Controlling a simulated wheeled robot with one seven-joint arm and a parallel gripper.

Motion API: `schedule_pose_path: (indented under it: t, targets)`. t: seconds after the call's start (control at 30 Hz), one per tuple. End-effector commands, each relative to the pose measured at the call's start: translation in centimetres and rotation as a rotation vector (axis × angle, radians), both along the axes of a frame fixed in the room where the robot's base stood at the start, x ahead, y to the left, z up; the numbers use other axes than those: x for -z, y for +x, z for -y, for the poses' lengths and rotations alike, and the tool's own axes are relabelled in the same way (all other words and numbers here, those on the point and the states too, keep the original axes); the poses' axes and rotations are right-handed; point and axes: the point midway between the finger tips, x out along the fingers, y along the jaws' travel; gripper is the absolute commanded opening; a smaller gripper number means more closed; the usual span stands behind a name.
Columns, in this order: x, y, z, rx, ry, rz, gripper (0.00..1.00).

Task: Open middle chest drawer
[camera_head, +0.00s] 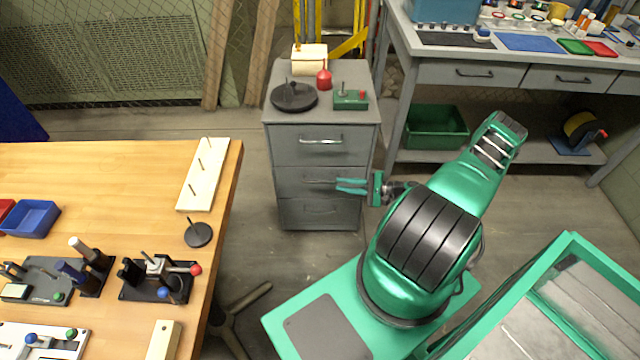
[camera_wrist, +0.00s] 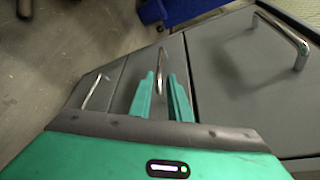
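The grey chest (camera_head: 270,150) stands on the floor with three drawers stacked in its front. The middle drawer (camera_head: 290,181) looks closed, its front in line with the others. My gripper (camera_head: 338,186) is in front of the middle drawer, its green fingers pointing at the handle. In the wrist view the two fingers (camera_wrist: 163,98) are apart, and the middle drawer's metal handle (camera_wrist: 160,70) shows between and just beyond their tips. I cannot tell whether the fingers touch the handle. The top drawer's handle (camera_head: 321,141) and the bottom drawer (camera_head: 310,213) are in plain view.
A black disc stand (camera_head: 294,97), a red item (camera_head: 324,79) and a green box (camera_head: 350,100) sit on the chest. A wooden workbench (camera_head: 120,170) is to the left. A grey bench (camera_head: 480,95) with a green bin (camera_head: 436,127) below is to the right.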

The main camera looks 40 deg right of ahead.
Motion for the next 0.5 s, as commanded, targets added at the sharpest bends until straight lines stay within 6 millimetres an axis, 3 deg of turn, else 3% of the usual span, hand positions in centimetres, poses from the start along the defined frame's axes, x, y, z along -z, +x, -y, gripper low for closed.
schedule_pose_path:
  t: [0.5]
  targets:
    - [1.8,6.4,-4.9,-0.003,0.000,-0.002,0.17]
